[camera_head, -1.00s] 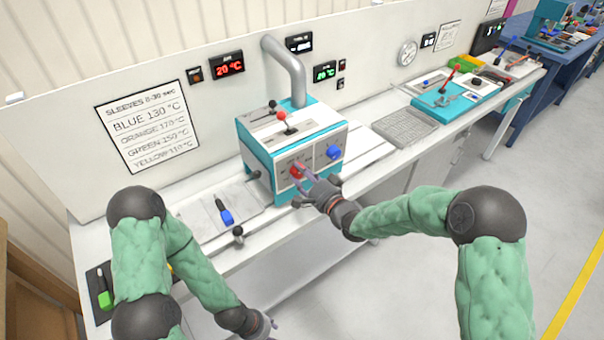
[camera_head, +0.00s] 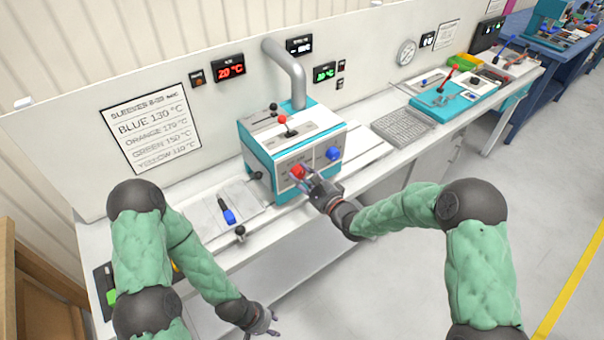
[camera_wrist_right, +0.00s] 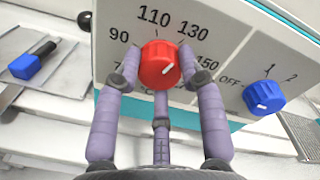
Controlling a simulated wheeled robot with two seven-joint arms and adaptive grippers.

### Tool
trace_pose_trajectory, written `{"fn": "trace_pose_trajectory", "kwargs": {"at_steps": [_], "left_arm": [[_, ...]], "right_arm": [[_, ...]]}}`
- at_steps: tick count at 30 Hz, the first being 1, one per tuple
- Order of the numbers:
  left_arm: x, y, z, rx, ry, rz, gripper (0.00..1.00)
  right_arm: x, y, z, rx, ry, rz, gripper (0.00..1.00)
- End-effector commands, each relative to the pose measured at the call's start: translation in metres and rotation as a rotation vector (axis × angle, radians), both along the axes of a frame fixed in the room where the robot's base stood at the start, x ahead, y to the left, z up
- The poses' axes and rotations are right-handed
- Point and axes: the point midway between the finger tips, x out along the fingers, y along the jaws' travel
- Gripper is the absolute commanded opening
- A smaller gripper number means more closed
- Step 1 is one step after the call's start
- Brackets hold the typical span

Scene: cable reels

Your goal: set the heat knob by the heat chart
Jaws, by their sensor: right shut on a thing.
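The heat chart (camera_head: 152,129) hangs on the back panel and reads sleeves, blue 130 °C, orange 170 °C, green 150 °C, yellow 110 °C. The red heat knob (camera_head: 297,172) is on the front of the white and teal machine (camera_head: 262,165). In the right wrist view the red knob (camera_wrist_right: 155,62) sits inside a printed scale with 90, 110, 130 and 150 readable; its white mark is low on its face. My right gripper (camera_head: 312,182) is shut on the knob, fingers at its sides. My left gripper (camera_head: 264,326) hangs low in front of the bench, fingers unclear.
A blue knob (camera_wrist_right: 264,92) marked OFF, 1, 2 is just right of the red one. A red display (camera_head: 230,69) and a green display (camera_head: 324,73) each read 20 °C. A blue-handled tool (camera_head: 228,214) lies left of the machine. A grey pipe (camera_head: 290,70) rises behind it.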

Motion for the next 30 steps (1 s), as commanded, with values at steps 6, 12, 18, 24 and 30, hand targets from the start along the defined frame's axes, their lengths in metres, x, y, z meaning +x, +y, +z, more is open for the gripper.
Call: {"fn": "trace_pose_trajectory", "kwargs": {"at_steps": [6,12,18,24,30], "left_arm": [[-0.0001,0.0,0.0065,0.0,0.0,0.0,0.4],[-0.0001,0.0001,0.0088,0.0,0.0,0.0,0.4],[0.0,0.0001,0.0093,0.0,0.0,0.0,0.4],[-0.0001,0.0,0.0092,0.0,0.0,0.0,0.4],[-0.0001,0.0,0.0092,0.0,0.0,0.0,0.4]], "right_arm": [[0.0052,-0.006,0.0035,0.101,0.065,-0.016,0.07],[0.0046,-0.0055,0.0016,0.151,0.104,-0.014,0.07],[0.004,-0.0052,0.0002,0.169,0.119,-0.014,0.07],[0.0035,-0.005,-0.0009,0.17,0.122,-0.013,0.07],[0.003,-0.0048,-0.0019,0.169,0.125,-0.013,0.54]]}}
